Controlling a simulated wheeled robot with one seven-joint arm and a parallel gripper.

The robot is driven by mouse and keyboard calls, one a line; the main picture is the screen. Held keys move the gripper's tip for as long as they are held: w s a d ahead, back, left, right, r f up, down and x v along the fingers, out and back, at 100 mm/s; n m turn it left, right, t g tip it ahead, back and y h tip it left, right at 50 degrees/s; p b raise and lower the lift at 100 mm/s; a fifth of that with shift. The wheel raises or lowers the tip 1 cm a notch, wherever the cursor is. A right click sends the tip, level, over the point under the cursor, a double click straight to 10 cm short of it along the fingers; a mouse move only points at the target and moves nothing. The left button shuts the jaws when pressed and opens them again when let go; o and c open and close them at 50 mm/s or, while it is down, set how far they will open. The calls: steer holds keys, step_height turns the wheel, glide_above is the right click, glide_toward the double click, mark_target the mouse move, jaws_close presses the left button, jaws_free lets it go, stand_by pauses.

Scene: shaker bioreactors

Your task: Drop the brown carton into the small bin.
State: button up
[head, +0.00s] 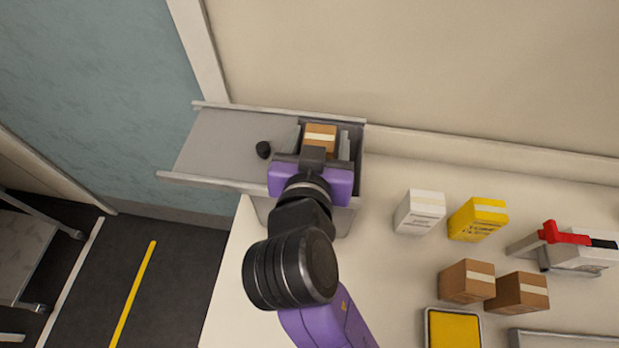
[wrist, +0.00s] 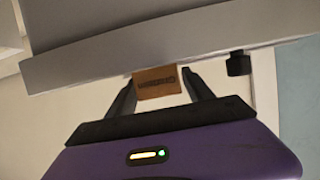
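My gripper (head: 320,142) is over the small grey bin (head: 355,172) at the back left of the counter. A brown carton (head: 320,132) with a pale tape strip sits between its fingers, at the bin's mouth. The carton also shows in the wrist view (wrist: 157,83), slightly tilted, with printing on its face and a fingertip close against each side. The gripper appears shut on it. The bin's grey lid (head: 222,146) is slid out to the left and carries a black knob (head: 263,149). My gripper hides the bin's front and most of its inside.
To the right on the counter stand a white carton (head: 420,212), a yellow carton (head: 477,218) and two more brown cartons (head: 466,281) (head: 520,292). A red-handled device (head: 566,248) and a yellow-topped tray (head: 453,332) are farther right and front. The wall is close behind the bin.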

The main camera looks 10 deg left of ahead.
steer(key=shift+o, duration=0.5)
steer(key=b+v, duration=0.1)
steer(key=v, duration=0.7)
